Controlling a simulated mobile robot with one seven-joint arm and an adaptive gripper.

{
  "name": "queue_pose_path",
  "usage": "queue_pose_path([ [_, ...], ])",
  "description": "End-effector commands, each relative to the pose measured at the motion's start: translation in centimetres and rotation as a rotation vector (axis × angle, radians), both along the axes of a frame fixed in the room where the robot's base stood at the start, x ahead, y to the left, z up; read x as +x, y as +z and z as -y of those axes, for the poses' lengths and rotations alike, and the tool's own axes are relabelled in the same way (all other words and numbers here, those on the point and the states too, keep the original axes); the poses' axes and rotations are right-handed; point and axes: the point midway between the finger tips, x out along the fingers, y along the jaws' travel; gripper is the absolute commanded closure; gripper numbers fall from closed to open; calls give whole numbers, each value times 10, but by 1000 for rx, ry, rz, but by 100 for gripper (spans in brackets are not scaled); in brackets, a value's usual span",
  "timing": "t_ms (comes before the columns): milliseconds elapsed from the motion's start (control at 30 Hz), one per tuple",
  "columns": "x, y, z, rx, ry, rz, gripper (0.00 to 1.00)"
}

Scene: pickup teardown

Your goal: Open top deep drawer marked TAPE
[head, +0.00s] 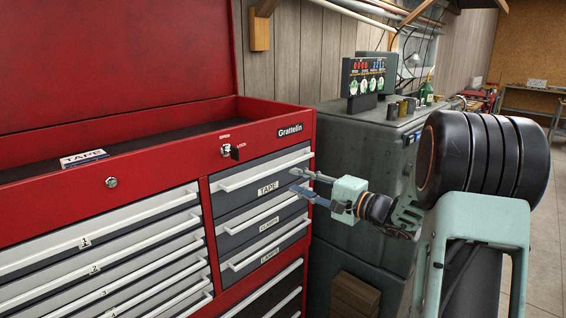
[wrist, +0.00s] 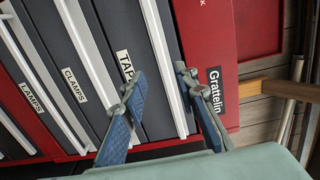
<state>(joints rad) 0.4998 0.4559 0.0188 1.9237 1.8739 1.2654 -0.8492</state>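The TAPE drawer (head: 235,198) is the top deep drawer in the right column of the red tool chest, and it looks shut. Its dark grey front bears a white TAPE label (head: 268,188) below a long pale handle (head: 262,172). My gripper (head: 296,181) is open at the right end of this drawer. In the wrist view, my gripper (wrist: 158,82) has its blue-padded fingers on either side of the drawer handle (wrist: 164,60), with the TAPE label (wrist: 125,65) beside the left finger. I cannot tell whether either finger touches the handle.
The CLAMPS drawer (head: 235,222) and another labelled drawer lie below. Numbered shallow drawers (head: 100,235) fill the left column. A grey-green machine (head: 365,140) stands close on the chest's right. The chest's top tray (head: 190,130) holds a small TAPE-marked box (head: 84,158).

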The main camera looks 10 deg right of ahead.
Motion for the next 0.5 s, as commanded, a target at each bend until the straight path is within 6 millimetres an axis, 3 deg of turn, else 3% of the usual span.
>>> queue_pose_path([
  [167,7,2,11,5,-35,15,72],
  [500,52,3,-24,5,-30,14,72],
])
